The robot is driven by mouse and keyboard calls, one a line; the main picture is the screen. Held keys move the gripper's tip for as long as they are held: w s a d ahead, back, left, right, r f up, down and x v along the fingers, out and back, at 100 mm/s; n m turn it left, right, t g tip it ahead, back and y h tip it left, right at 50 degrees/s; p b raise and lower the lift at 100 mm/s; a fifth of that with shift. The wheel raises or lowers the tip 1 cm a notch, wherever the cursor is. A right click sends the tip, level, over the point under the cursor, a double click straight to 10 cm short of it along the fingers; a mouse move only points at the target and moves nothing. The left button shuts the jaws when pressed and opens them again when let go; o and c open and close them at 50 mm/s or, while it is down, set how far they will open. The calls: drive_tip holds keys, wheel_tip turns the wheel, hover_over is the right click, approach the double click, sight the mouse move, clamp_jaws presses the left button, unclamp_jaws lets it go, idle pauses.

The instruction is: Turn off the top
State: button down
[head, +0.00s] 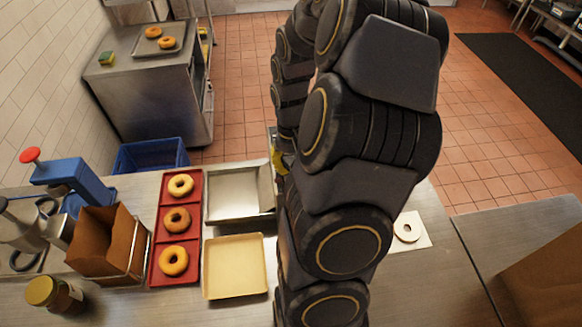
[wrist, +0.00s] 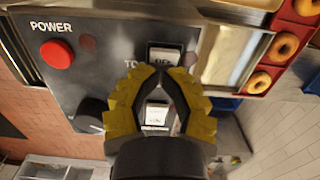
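In the wrist view a dark grey control panel (wrist: 105,40) carries a red round button (wrist: 57,54) under the word POWER. A pale rocker switch (wrist: 165,55) is just past my fingertips, beside a partly hidden label beginning "TO". A second white switch (wrist: 157,115) shows between my fingers. A black knob (wrist: 92,112) is at the lower left. Contact with a switch cannot be told. In the head view my arm hides the panel; only a little yellow of my gripper (head: 278,157) shows.
On the steel counter are a red tray (head: 154,270) of bagels, a steel tray (head: 240,212), a beige tray (head: 207,282), a paper bag (head: 92,250) and a jar (head: 52,296). A blue bin (head: 150,155) stands behind. A bagel half (head: 407,230) lies right of my arm.

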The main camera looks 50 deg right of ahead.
sight(289, 165)
drive_tip(key=shift+w+d+r, duration=0.1)
drive_tip(key=shift+w+d, duration=0.15)
drive_tip(key=shift+d, duration=0.05)
drive_tip(key=shift+w+r, duration=0.1)
drive_tip(key=shift+r, duration=0.4)
wheel_tip(289, 165, up, 13)
drive_tip(key=w+d, duration=0.1)
drive_tip(key=shift+s+a+r+g+y, duration=0.15)
drive_tip(key=shift+s+a+g+y, duration=0.2)
drive_tip(key=shift+s, duration=0.35)
